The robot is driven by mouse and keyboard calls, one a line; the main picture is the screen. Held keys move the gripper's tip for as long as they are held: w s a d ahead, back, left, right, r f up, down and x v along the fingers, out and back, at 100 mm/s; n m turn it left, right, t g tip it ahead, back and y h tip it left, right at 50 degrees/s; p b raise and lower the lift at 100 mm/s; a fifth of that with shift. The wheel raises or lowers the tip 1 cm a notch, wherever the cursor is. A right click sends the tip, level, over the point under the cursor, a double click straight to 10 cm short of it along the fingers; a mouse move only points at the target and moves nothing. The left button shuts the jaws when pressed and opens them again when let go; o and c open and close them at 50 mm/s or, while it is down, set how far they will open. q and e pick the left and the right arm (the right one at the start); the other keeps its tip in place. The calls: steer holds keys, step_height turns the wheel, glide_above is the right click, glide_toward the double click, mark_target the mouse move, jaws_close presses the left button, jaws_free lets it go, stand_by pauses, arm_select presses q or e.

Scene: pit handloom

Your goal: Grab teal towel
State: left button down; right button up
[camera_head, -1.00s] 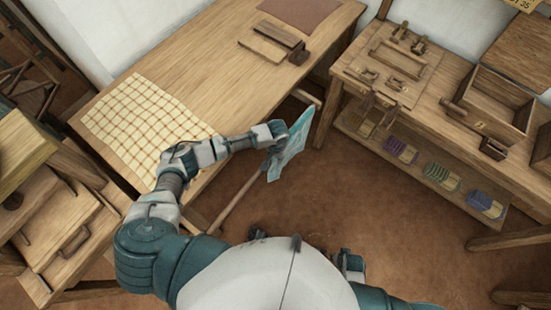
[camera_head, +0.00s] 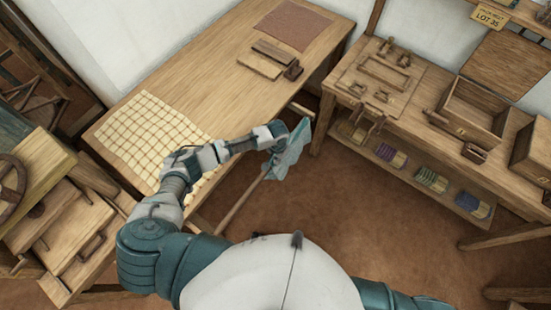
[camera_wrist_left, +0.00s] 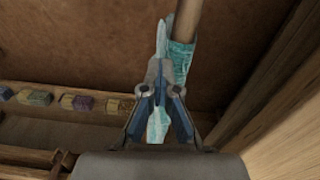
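The teal towel (camera_head: 288,152) hangs at the end of my left arm in the head view, beside the table's front edge. My left gripper (camera_head: 273,160) is at the towel. In the left wrist view, the gripper's fingers (camera_wrist_left: 159,82) are closed together with teal cloth (camera_wrist_left: 157,124) between them. More of the cloth (camera_wrist_left: 181,60) shows beyond the fingertips, against a wooden rod (camera_wrist_left: 186,20). The rod (camera_head: 238,204) also shows in the head view, slanting down from the towel. I cannot tell whether the cloth still touches the rod. My right gripper is not in view.
The long wooden table (camera_head: 215,85) carries a yellow checked cloth (camera_head: 150,135), wooden blocks (camera_head: 268,60) and a brown mat (camera_head: 291,25). A bench (camera_head: 420,110) with a wooden box (camera_head: 470,107) and a lower shelf of coloured bundles stands at right. The brown floor between is clear.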

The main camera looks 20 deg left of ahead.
arm_select(q)
step_height(320, 180, up, 3)
steer(key=shift+w+f+p, duration=0.1)
steer(key=shift+w+p, duration=0.05)
steer(key=shift+p, duration=0.65)
steer(key=c, duration=1.9)
jaws_free()
steer(key=shift+a+f, duration=0.2)
steer(key=shift+a, duration=0.15)
steer(key=o, duration=0.4)
steer(key=shift+a, duration=0.1)
steer(key=o, duration=1.2)
steer(key=shift+d, duration=0.2)
